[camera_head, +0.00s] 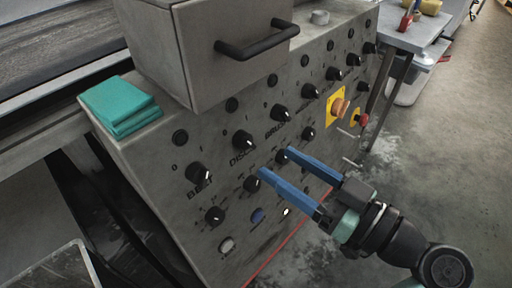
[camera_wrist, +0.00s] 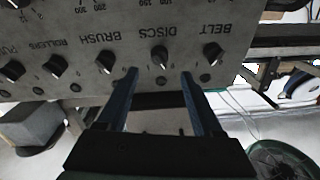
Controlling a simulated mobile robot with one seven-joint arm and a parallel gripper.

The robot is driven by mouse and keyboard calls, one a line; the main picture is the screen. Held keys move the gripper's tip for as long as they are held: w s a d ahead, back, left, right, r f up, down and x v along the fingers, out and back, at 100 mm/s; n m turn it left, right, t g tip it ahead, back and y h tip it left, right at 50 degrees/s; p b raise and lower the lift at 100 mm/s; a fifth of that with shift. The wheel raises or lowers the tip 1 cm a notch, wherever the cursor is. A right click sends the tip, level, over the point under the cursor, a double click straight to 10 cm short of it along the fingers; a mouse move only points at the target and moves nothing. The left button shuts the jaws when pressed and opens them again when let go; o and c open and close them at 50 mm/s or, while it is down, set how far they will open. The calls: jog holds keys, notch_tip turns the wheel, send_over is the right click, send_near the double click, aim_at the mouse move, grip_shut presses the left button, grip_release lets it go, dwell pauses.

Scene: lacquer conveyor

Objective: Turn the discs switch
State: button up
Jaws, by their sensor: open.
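The discs switch (camera_head: 243,140) is a black rotary knob just above the "DISCS" label on the grey sloped control panel (camera_head: 190,245). In the wrist view, where the lettering is upside down, the discs switch (camera_wrist: 159,58) appears between my fingertips. Its setting is too small to read surely. My gripper (camera_head: 277,163) has two blue fingers, spread open and empty. In the head view its tips overlap the knob row below the discs switch. In the wrist view the gripper (camera_wrist: 159,73) points at the panel, with no clear contact.
The belt switch (camera_head: 197,172) and brush switch (camera_head: 280,113) flank the discs switch closely. A grey box with a black handle (camera_head: 257,38) juts out above the panel. A teal cloth (camera_head: 120,104) lies on its top left. Red and orange buttons (camera_head: 340,108) sit farther right.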

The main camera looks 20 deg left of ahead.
aim_at(252, 145)
jog(key=b+x, duration=0.1)
jog(key=x, duration=0.5)
jog(key=shift+w+a, duration=0.1)
jog(key=shift+a, duration=0.2)
grip_shut()
